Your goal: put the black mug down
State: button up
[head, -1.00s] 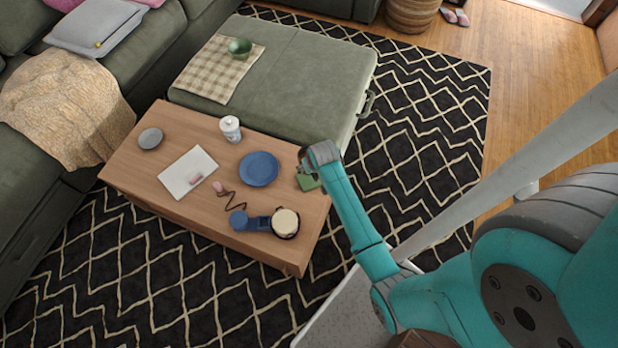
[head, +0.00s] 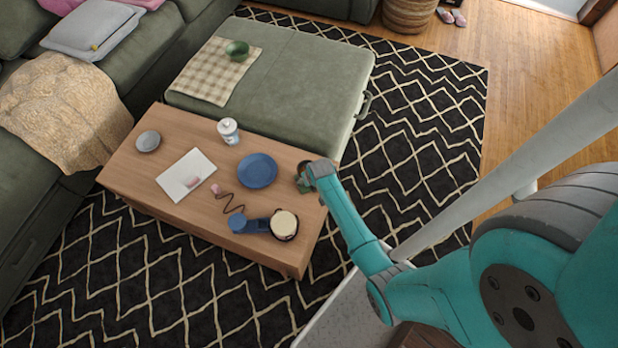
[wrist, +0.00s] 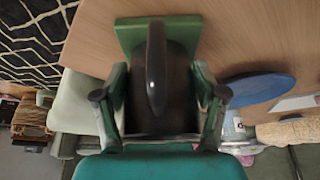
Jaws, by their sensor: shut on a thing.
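The black mug (wrist: 177,105) sits between the two fingers of my gripper (wrist: 160,82) in the wrist view, its curved handle towards the camera. The fingers are shut on it from both sides. A flat green square (wrist: 127,36), like a coaster, shows just past the mug on the wooden tabletop. In the head view my gripper (head: 312,177) is over the right end of the coffee table (head: 130,180), and my arm hides most of the mug. Whether the mug's base touches the green square I cannot tell.
A blue plate (head: 257,171) lies left of my gripper. A cream-topped round item (head: 284,225) and a blue item (head: 246,224) are near the front edge. A white lidded jar (head: 228,130) stands at the back. The green ottoman (head: 300,75) adjoins the table.

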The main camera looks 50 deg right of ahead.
jog(key=o, duration=1.5)
jog(key=shift+f, duration=0.1)
jog(key=shift+o, duration=0.2)
jog(key=v, duration=1.2)
jog(key=s+a+r+n+t, duration=0.1)
jog(key=s+a+r+t, duration=0.2)
jog(key=s+a, duration=0.35)
jog(key=s+a+r+n+t, duration=0.1)
jog(key=s+a+r+t, duration=0.15)
jog(key=s+a, duration=0.45)
jog(key=s+a+r+n+t, duration=0.1)
jog(key=s+r, duration=0.3)
jog(key=r, duration=0.3)
jog(key=s+a+r+n+t+y, duration=0.1)
jog(key=s+a+r+t, duration=0.1)
jog(key=s+r, duration=0.3)
jog(key=s+a+r+n+t+y, duration=0.1)
jog(key=s+r, duration=0.3)
jog(key=r, duration=0.7)
jog(key=shift+s+a+r+t, duration=0.15)
jog(key=shift+a+r+t, duration=0.1)
jog(key=shift+a+t, duration=0.45)
